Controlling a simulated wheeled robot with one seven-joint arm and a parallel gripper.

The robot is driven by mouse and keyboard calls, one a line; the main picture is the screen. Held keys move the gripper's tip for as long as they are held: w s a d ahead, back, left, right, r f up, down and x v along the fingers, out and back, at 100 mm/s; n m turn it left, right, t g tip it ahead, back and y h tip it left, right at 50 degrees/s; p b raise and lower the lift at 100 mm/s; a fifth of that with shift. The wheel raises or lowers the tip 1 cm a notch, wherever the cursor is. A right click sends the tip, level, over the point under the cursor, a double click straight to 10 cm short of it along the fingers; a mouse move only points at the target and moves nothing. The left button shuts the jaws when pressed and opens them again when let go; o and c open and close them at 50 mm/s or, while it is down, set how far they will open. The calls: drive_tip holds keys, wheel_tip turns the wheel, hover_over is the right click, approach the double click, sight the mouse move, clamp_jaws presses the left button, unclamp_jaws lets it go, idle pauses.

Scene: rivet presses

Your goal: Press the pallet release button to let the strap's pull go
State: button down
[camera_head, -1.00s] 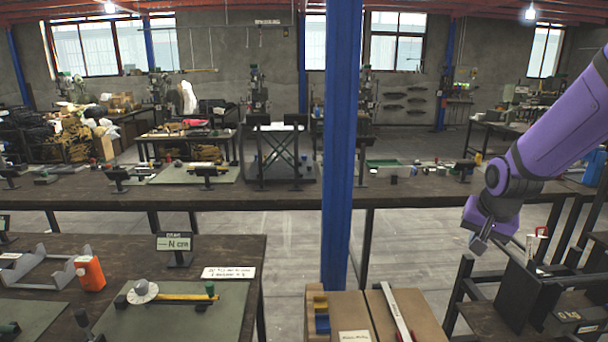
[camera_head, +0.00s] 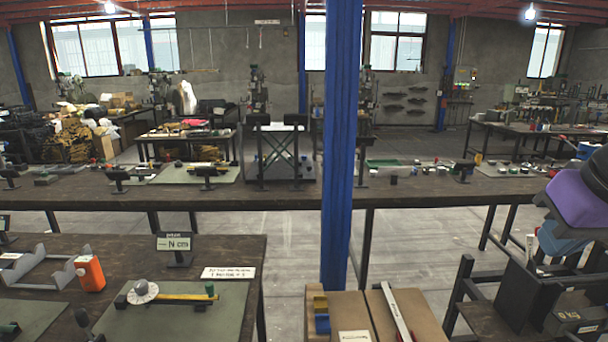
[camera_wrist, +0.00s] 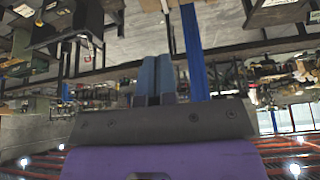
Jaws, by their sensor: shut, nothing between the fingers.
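My gripper (camera_wrist: 155,80) shows in the wrist view as two blue-grey fingers side by side, shut with nothing between them. The wrist view is upside down, and the fingers touch nothing that I can see. A pale strap (camera_head: 396,314) lies across brown boxes (camera_head: 350,308) at the bottom centre. I cannot pick out the pallet release button in either view.
A blue post (camera_head: 338,150) stands behind the boxes. A dark stand (camera_head: 518,292) with a "kg" label is at the lower right, close to my arm. A bench (camera_head: 225,258) at the lower left holds a small display (camera_head: 173,242) and an orange item (camera_head: 90,273). Floor is clear between the benches.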

drive_tip(key=shift+s+a+r, duration=0.1)
drive_tip(key=shift+s, duration=0.9)
idle(1.4)
